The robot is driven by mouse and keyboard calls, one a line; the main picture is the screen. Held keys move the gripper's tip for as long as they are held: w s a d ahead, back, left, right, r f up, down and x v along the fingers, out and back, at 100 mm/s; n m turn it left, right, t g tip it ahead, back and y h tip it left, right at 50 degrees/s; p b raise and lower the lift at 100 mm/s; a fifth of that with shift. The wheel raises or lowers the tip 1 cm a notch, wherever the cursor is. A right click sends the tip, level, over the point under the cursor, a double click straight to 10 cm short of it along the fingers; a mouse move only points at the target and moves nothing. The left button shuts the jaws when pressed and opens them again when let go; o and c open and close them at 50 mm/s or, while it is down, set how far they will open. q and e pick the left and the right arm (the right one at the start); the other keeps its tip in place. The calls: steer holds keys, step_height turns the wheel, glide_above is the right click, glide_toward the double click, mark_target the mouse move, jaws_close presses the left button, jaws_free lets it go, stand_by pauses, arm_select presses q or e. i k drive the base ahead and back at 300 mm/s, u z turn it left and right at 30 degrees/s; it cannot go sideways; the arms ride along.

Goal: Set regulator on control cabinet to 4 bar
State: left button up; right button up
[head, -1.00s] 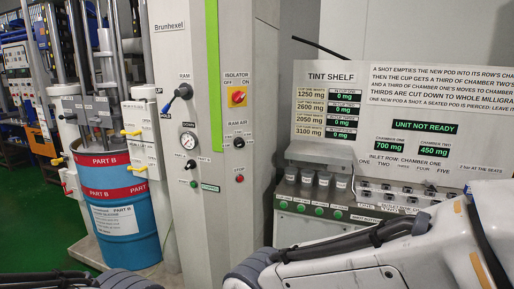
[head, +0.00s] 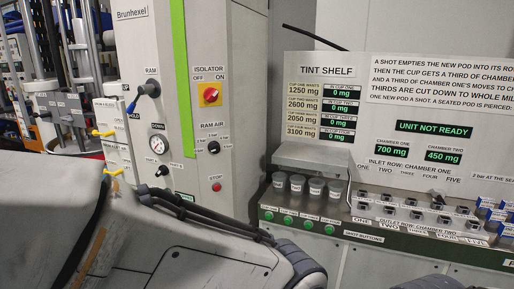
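The control cabinet (head: 218,45) is the tall grey unit with a green stripe at centre left in the head view. Its round white gauge (head: 158,144) has a dark needle; its reading is too small to tell. A small black knob (head: 162,170), possibly the regulator, sits just below the gauge, close above my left arm in the picture. Another black knob (head: 214,147) sits under the RAM AIR label. My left arm crosses the lower left and hides the cabinet's lower part.
A blue-handled RAM lever (head: 147,91), a red-on-yellow isolator switch (head: 210,95) and a red stop button (head: 217,187) are on the cabinet. The tint shelf (head: 450,75) stands to the right with several cups, green buttons and a "UNIT NOT READY" display.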

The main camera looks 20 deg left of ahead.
mark_target(214, 147)
steer(key=i, duration=1)
steer(key=u, duration=0.65)
